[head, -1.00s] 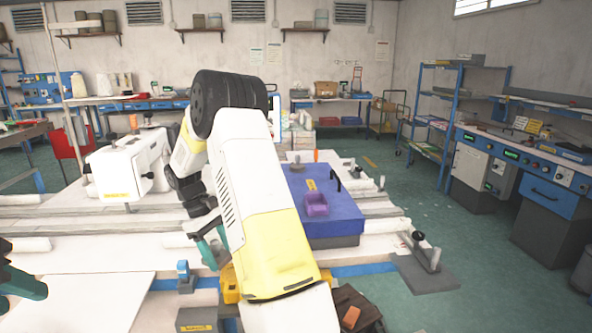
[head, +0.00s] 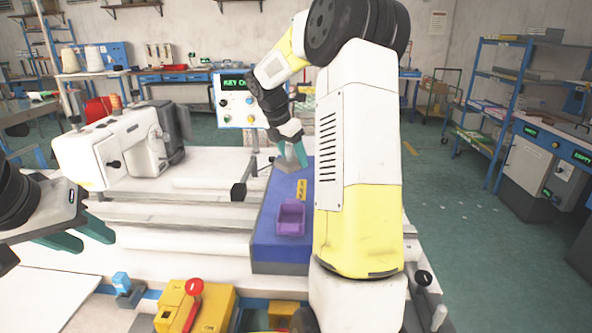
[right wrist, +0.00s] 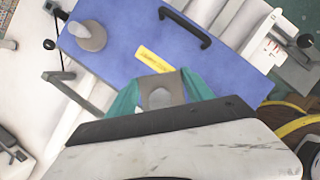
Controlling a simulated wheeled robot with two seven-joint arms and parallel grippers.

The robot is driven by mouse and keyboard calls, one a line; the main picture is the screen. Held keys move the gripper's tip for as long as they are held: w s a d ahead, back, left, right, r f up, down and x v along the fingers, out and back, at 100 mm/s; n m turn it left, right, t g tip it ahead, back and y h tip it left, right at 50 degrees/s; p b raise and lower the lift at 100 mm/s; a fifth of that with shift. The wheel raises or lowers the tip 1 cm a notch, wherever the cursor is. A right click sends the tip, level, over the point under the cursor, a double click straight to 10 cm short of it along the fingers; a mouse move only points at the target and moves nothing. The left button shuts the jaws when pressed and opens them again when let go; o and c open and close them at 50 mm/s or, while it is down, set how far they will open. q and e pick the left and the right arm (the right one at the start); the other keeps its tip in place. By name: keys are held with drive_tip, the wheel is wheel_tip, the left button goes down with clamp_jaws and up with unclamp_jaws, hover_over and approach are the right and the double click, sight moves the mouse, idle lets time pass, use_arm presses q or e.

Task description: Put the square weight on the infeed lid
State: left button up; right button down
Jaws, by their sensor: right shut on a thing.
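The blue infeed lid (head: 268,228) lies on the table in the middle of the head view, partly behind my right arm. My right gripper (head: 294,156) is above the lid's far part. In the right wrist view its teal fingers are shut on a grey-brown square weight (right wrist: 160,82) with a round feature in its middle. I cannot tell whether the weight touches the lid. My left gripper (head: 80,238) is open and empty at the left, over the table.
A grey round piece with a knob (right wrist: 88,36) shows on the lid in the right wrist view. A white sewing machine (head: 110,150) stands left. A yellow box with a red knob (head: 195,305) is in front.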

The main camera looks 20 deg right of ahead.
sight(298, 191)
drive_tip(key=shift+w+d+f, duration=0.1)
drive_tip(key=shift+w+d, duration=0.05)
drive_tip(key=shift+d, duration=0.1)
wheel_tip(298, 191, down, 9)
drive_tip(key=shift+f, duration=0.1)
idle(0.4)
drive_tip(key=shift+c, duration=2)
unclamp_jaws()
drive_tip(key=shift+f, duration=0.15)
